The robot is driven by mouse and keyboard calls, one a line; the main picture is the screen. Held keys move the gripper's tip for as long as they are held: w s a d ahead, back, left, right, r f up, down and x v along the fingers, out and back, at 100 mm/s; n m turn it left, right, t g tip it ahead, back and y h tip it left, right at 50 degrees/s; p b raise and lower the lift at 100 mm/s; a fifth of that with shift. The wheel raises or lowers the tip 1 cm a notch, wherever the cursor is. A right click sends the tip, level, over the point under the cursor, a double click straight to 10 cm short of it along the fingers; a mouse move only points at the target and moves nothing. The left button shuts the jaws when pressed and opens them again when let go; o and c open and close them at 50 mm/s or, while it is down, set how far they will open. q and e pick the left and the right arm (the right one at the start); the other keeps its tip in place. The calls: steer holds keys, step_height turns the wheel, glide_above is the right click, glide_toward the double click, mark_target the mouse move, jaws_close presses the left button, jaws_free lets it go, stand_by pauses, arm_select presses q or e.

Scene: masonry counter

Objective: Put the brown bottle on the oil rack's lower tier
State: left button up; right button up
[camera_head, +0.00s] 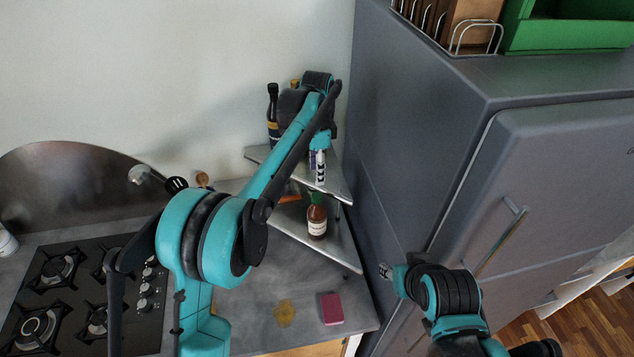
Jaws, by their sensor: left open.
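The brown bottle (317,222), with a white label and a green cap, stands upright on the lower tier (343,252) of the grey corner oil rack. The rack's upper tier (334,186) is above it. My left gripper (320,168) is open, at the upper tier's front edge and above the bottle in the picture, apart from it. My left arm hides part of both tiers. My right gripper (385,271) is small in view, beside the fridge and to the right of the rack; its fingers are too small to read.
Dark bottles (272,112) stand on the upper tier, partly behind my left arm. A pink sponge (331,308) and a yellowish round item (284,313) lie on the counter. A gas hob (60,290) is at left. The grey fridge (430,150) walls off the right side.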

arm_select(q)
steer(key=s+a+r+n+t, duration=0.2)
steer(key=s+a+r+n, duration=0.15)
steer(key=s+a, duration=0.3)
steer(key=s+a+r+n+t, duration=0.25)
steer(key=s+a+n, duration=0.2)
steer(key=s, duration=0.35)
steer(key=s+a+f+n+t, duration=0.1)
steer(key=s+a+f+n, duration=0.2)
steer(key=s, duration=0.4)
steer(key=s+a+f+n+t, duration=0.1)
steer(key=s+a+f+n, duration=0.3)
steer(key=s, duration=0.4)
steer(key=shift+f+t, duration=0.3)
steer(key=shift+t, duration=0.05)
steer(key=shift+s+a, duration=0.1)
